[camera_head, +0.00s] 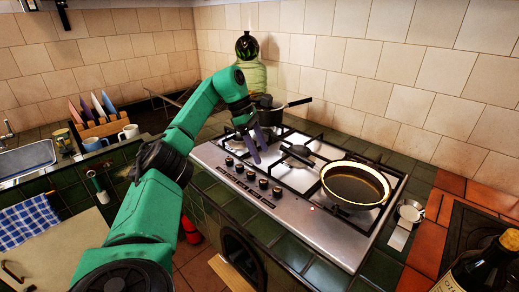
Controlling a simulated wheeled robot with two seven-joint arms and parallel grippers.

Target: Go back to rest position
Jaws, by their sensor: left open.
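My left arm reaches in from the bottom left, green with black joints. My left gripper (255,146) is open and empty, with its purple fingers pointing down over the left part of the stove (225,166). A dark saucepan (268,112) stands on the back left of the stove, just behind the gripper. I cannot tell whether they touch. My right gripper is out of view.
A frying pan (355,184) with brown content sits on the stove's right side. A bottle (484,262) stands at the lower right. A plate rack (101,127) and mugs (95,144) are at left. A large green bottle (247,62) stands in the corner.

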